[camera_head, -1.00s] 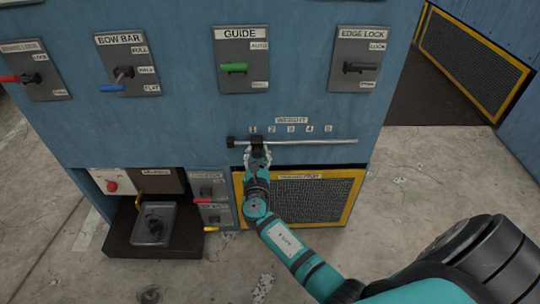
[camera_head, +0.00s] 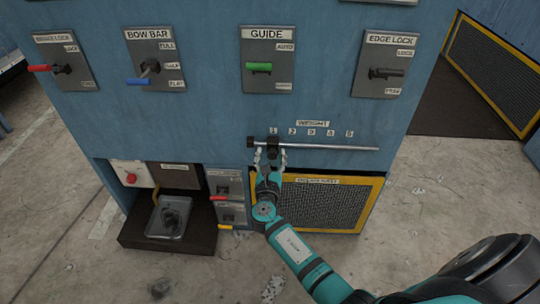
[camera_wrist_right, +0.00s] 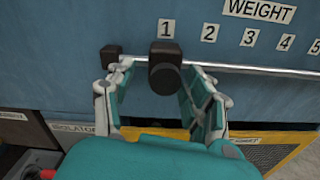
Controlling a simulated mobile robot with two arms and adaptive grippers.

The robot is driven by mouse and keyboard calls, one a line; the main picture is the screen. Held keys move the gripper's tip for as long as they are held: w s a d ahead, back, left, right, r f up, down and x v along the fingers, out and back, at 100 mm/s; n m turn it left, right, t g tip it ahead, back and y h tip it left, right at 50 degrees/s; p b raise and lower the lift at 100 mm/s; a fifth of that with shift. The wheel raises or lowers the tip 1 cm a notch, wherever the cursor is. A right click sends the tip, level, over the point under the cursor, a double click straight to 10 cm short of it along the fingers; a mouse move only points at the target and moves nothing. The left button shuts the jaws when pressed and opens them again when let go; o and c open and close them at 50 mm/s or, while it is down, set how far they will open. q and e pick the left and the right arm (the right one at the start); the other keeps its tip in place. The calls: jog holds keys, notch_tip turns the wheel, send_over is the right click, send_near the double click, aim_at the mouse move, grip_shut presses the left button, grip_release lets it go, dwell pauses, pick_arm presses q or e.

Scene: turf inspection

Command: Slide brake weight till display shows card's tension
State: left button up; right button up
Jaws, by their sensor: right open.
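The brake weight, a black block with a round front (camera_wrist_right: 164,70), sits on a horizontal metal rod (camera_head: 325,146) under the number 1 of the WEIGHT scale (camera_head: 312,123). In the head view the weight (camera_head: 273,142) is just above my right gripper. My right gripper (camera_head: 270,158) is open, its fingers on either side of the weight. In the right wrist view the gripper (camera_wrist_right: 160,92) shows a gap between each finger and the weight. A black end stop (camera_wrist_right: 111,55) is left of the weight. My left gripper, a display and a card are not seen.
Above the rod are the GUIDE lever (camera_head: 259,68), the EDGE LOCK lever (camera_head: 385,73) and the BOW BAR lever (camera_head: 147,73). A yellow-framed mesh panel (camera_head: 320,205) is below the rod. A metal tray (camera_head: 167,217) sits at lower left. The rod is clear to the right.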

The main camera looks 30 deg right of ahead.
jog(key=v, duration=1.1)
jog(key=shift+a, duration=0.2)
jog(key=shift+s, duration=0.1)
